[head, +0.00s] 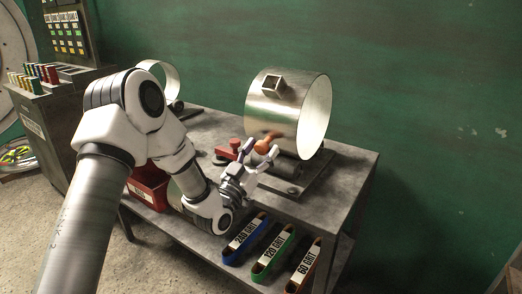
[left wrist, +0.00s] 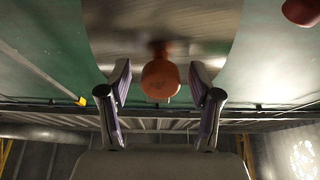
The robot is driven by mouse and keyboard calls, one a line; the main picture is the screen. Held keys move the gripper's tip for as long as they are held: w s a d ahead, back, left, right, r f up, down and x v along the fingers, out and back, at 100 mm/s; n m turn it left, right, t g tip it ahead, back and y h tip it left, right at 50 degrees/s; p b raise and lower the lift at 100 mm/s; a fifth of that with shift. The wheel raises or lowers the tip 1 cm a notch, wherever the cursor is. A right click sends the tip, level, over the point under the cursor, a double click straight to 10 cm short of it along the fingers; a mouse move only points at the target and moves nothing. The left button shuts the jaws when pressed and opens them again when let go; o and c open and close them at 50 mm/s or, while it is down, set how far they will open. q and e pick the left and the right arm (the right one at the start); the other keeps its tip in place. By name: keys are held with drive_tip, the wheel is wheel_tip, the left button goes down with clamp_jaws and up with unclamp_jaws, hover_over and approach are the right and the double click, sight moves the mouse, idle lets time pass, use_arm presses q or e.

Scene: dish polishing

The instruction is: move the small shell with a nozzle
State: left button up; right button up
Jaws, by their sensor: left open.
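The shiny metal shell (head: 262,108) with a square nozzle (head: 272,85) on its upper side rests on a roller stand (head: 300,172) on the table, its open end toward the right. An orange-brown rounded knob (head: 264,146) is at the lower front of the shell. My left gripper (head: 262,157) is open at the knob. In the left wrist view the knob (left wrist: 160,80) sits between the two spread fingers, with a gap on each side, and the shell (left wrist: 160,25) fills the space behind it. Whether the knob is fixed to the shell is unclear. My right gripper is not seen.
A thinner metal ring (head: 172,78) stands at the table's back left. A red part (head: 232,150) lies left of the stand. Grit belts (head: 272,252) lie on the lower shelf, near a red bin (head: 148,188). The table's right end (head: 350,165) is clear.

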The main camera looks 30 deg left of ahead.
use_arm(q)
drive_tip(key=d+v, duration=0.1)
drive_tip(key=v, duration=1)
drive_tip(key=shift+s+a+f, duration=0.15)
drive_tip(key=shift+s+a, duration=0.2)
drive_tip(key=shift+a, duration=0.15)
drive_tip(key=shift+f, duration=0.15)
